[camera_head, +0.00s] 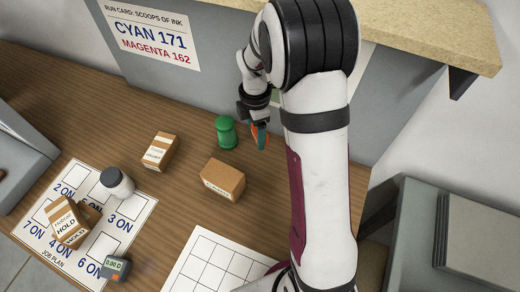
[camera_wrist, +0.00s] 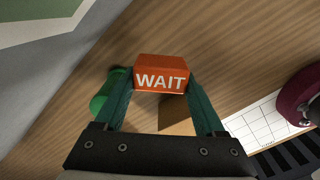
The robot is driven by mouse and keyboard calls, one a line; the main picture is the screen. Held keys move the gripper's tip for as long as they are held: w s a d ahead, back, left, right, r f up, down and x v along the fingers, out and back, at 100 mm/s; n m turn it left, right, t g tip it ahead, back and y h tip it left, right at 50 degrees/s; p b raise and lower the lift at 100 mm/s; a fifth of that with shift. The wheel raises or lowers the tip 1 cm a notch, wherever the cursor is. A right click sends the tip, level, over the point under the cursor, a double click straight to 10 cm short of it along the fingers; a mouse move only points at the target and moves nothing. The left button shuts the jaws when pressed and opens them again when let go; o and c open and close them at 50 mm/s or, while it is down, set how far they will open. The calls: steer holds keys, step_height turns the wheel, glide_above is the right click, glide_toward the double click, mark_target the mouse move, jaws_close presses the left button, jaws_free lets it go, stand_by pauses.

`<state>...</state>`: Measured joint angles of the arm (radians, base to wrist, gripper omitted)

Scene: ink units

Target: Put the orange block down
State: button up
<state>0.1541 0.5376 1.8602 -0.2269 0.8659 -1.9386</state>
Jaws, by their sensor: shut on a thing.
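My gripper (camera_head: 260,132) is shut on an orange block (camera_wrist: 162,68) marked "WAIT", seen between the two green fingers in the wrist view. In the head view only a small orange part (camera_head: 262,136) shows between the fingers, beside my arm. The block is held over the wooden table (camera_head: 160,215), near its back right. How far it is above the table I cannot tell. A green bottle-like object (camera_head: 226,132) stands just left of my gripper; it also shows in the wrist view (camera_wrist: 110,90).
A cardboard box (camera_head: 223,181) stands in front of the gripper, another (camera_head: 159,151) further left. A job plan sheet (camera_head: 140,218) carries more boxes (camera_head: 70,222), a white-and-dark object (camera_head: 117,182) and a small display device (camera_head: 116,268). A white grid sheet (camera_head: 195,270) lies at the front.

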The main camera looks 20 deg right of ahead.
mark_target(258, 156)
steer(key=f, duration=0.8)
steer(key=shift+d+f, duration=0.2)
steer(key=shift+d, duration=0.05)
steer(key=shift+f, duration=0.1)
steer(key=o, duration=1.5)
step_height(258, 156, up, 8)
steer(key=shift+s+f, duration=0.1)
steer(key=s+a+r+m, duration=0.3)
steer(key=s+r+m, duration=0.1)
steer(key=s+m, duration=0.3)
steer(key=s+a+r+m+y, duration=0.1)
steer(key=s+a+r+m, duration=0.2)
steer(key=s+r+m, duration=0.2)
steer(key=s+a+r+m, duration=0.4)
steer(key=s+m, duration=0.7)
steer(key=s, duration=0.2)
steer(key=shift+s+r+y, duration=0.2)
steer(key=shift+s+y, duration=0.1)
steer(key=shift+y, duration=0.1)
